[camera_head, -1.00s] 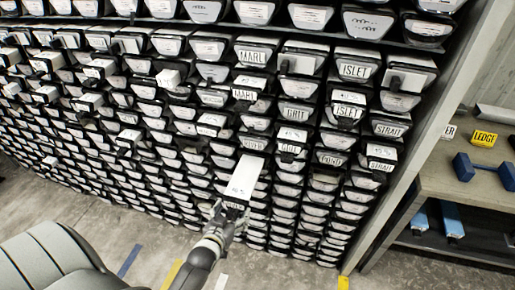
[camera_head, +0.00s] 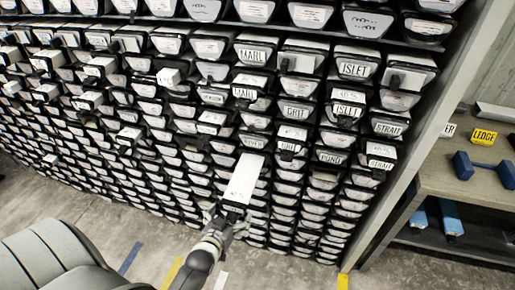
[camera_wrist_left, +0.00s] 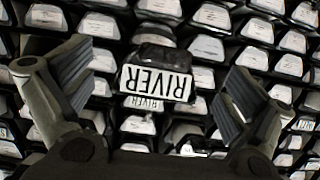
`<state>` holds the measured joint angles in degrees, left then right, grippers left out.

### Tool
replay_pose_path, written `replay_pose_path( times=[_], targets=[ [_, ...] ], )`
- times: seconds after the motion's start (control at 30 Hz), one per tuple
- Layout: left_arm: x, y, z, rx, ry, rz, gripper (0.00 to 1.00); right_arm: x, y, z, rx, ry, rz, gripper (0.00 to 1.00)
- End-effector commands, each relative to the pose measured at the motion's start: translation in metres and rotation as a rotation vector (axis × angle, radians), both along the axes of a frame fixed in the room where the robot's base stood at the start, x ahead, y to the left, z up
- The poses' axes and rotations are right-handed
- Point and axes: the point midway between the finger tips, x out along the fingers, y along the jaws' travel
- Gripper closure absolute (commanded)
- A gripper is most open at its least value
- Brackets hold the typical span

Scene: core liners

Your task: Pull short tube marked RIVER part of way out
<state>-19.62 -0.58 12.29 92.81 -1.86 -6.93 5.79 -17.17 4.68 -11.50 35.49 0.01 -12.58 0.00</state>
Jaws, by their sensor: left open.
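The tube marked RIVER shows in the left wrist view with its white label (camera_wrist_left: 156,83) upside down between my fingers. A second RIVER label (camera_wrist_left: 145,103) is partly hidden behind it. In the head view a tube with a long white top (camera_head: 243,180) sticks well out of the rack, its rear still in the rack. My left gripper (camera_head: 226,217) is at its front end. In the wrist view the left gripper (camera_wrist_left: 158,100) is open, a finger on each side of the label, with gaps to both. My right gripper is not in view.
The rack (camera_head: 310,215) is full of dark tubes with white labels, several sticking out at the left.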

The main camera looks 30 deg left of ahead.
Motion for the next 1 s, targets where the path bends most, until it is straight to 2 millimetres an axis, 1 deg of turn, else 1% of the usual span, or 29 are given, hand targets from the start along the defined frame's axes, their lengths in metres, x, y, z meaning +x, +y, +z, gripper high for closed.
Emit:
replay_pose_path(
  times=[0.07, 0.17, 0.27, 0.5, 0.7, 0.83, 1.0],
  targets=[
    [-0.002, -0.001, 0.003, 0.001, -0.005, -0.001, 0.0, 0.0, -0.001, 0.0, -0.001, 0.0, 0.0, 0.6],
    [-0.009, -0.003, 0.007, 0.001, -0.007, -0.001, 0.0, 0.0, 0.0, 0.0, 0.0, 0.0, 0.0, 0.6],
    [-0.023, -0.006, 0.013, 0.002, -0.009, -0.001, 0.0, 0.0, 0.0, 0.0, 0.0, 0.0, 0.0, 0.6],
    [-0.064, -0.016, 0.032, 0.002, -0.012, -0.001, 0.0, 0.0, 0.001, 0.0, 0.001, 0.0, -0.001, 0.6],
    [-0.091, -0.022, 0.044, 0.003, -0.014, -0.001, 0.0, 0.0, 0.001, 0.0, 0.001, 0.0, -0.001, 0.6],
    [-0.1, -0.025, 0.049, 0.003, -0.016, -0.001, 0.0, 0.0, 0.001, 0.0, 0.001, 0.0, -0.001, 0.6],
    [-0.104, -0.026, 0.052, 0.004, -0.018, -0.001, 0.0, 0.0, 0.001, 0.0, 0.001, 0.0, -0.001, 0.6]
  ],
)
